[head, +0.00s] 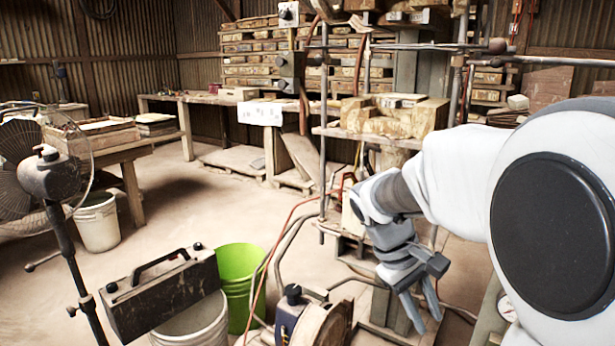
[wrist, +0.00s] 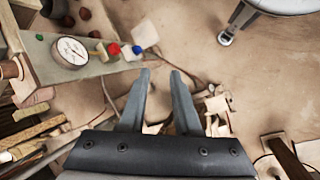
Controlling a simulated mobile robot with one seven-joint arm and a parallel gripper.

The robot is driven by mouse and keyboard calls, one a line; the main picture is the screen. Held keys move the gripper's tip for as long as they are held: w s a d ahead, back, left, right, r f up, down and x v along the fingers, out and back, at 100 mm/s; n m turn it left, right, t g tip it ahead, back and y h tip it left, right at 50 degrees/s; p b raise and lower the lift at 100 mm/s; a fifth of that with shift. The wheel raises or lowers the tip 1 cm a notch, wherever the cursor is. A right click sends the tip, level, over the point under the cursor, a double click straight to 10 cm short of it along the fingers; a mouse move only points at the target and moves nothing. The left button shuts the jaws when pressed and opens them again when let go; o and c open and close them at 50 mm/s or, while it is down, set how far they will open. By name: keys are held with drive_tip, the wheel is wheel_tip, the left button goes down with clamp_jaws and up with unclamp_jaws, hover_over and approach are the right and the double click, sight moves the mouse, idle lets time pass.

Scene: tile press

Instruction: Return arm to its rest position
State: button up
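My gripper (head: 424,316) hangs from my white arm at the right of the head view, with its fingers pointing down. In the wrist view my gripper (wrist: 160,75) shows two grey fingers spread apart with only floor between them. It is open and holds nothing. In the head view the arm reaches forward in front of the press frame (head: 323,120), bent down at the wrist. Whether the fingers touch anything low by the press cannot be told in the head view; in the wrist view they look clear.
A green bucket (head: 240,285), a white bucket (head: 97,222) and a dark metal box (head: 163,295) stand left of my arm. A fan (head: 45,175) is at far left. A gauge (wrist: 71,51) on a panel lies near my fingers. Open floor (head: 185,210) is at centre left.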

drive_tip(key=s+a+r+m+t+y, duration=0.2)
drive_tip(key=s+a+t+y, duration=0.1)
drive_tip(key=s, duration=0.4)
drive_tip(key=s+a+r+m+t+y, duration=0.2)
drive_tip(key=s+a+r+t, duration=0.1)
drive_tip(key=s, duration=0.4)
wheel_tip(320, 180, up, 26)
drive_tip(key=p, duration=2.6)
drive_tip(key=shift+s+d+f+t, duration=0.15)
drive_tip(key=shift+t, duration=0.15)
drive_tip(key=o, duration=0.3)
